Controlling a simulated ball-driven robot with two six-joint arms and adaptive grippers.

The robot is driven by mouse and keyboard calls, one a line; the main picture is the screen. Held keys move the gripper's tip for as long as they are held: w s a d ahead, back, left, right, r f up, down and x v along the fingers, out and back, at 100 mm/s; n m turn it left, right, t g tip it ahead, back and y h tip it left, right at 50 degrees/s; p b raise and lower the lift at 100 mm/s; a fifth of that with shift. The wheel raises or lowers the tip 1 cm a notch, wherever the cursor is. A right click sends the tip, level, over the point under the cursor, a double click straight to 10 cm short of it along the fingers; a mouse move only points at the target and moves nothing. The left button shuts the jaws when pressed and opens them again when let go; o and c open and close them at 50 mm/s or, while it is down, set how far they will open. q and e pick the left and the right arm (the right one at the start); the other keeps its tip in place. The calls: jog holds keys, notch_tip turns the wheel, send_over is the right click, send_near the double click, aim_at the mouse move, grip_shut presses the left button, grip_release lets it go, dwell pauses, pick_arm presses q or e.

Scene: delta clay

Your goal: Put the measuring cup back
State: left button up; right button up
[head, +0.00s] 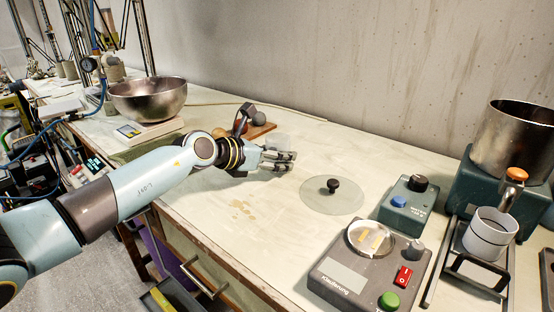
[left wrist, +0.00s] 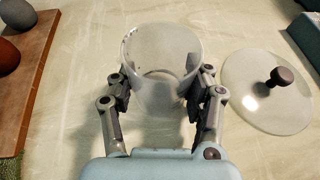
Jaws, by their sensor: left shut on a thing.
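The measuring cup (left wrist: 162,60) is a clear, cloudy, empty-looking vessel. It sits between the two fingers of my left gripper (left wrist: 160,95), which is shut on its sides. In the head view the cup (head: 277,143) is small and partly hidden behind the fingers of my left gripper (head: 280,161), over the middle of the bench. I cannot tell whether its base touches the bench. A round glass lid (head: 318,203) with a dark knob lies flat on the bench, right of the gripper, and the lid also shows in the left wrist view (left wrist: 245,100). My right gripper is not in view.
A metal bowl (head: 148,100) stands on a scale at the back left. A wooden board (head: 262,130) with round lumps lies behind the gripper. A control box (head: 345,282), a smaller box (head: 400,212), a grey cup (head: 488,236) on a stand and a large pot (head: 512,140) fill the right side.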

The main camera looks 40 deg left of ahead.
pick_arm(q)
jog(key=shift+f, duration=0.15)
jog(key=o, duration=1.2)
jog(key=shift+s+r, duration=0.2)
jog(key=p+v, duration=0.3)
jog(key=v, duration=0.8)
jog(key=shift+p, duration=0.35)
jog(key=shift+s+a+r, duration=0.1)
jog(key=shift+s, duration=0.25)
